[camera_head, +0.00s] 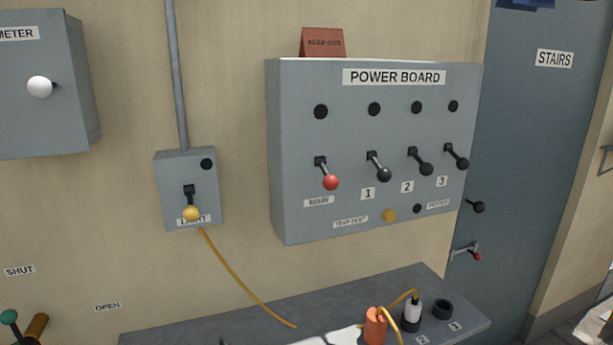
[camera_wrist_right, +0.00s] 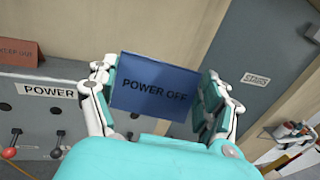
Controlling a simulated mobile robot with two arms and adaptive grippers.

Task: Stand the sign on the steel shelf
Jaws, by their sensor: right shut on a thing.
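My right gripper (camera_wrist_right: 158,92) is shut on a blue sign (camera_wrist_right: 155,88) that reads POWER OFF, its lettered face toward the wrist camera. The fingers hold it by its left and right sides, up in front of the wall. A dark blue piece, probably this sign (camera_head: 525,3), is cut off at the top right of the head view. At the right of the wrist view a small shelf (camera_wrist_right: 290,138) carries pale and red things; I cannot tell if it is steel. My left gripper is not in view.
A red-brown sign (camera_head: 323,43) stands on the power board (camera_head: 375,200), whose levers stick out. A light switch box (camera_head: 172,185) and a meter box (camera_head: 40,120) hang left. A grey ledge (camera_head: 240,320) below holds sockets and an orange plug (camera_head: 375,325). The STAIRS door (camera_head: 530,150) is right.

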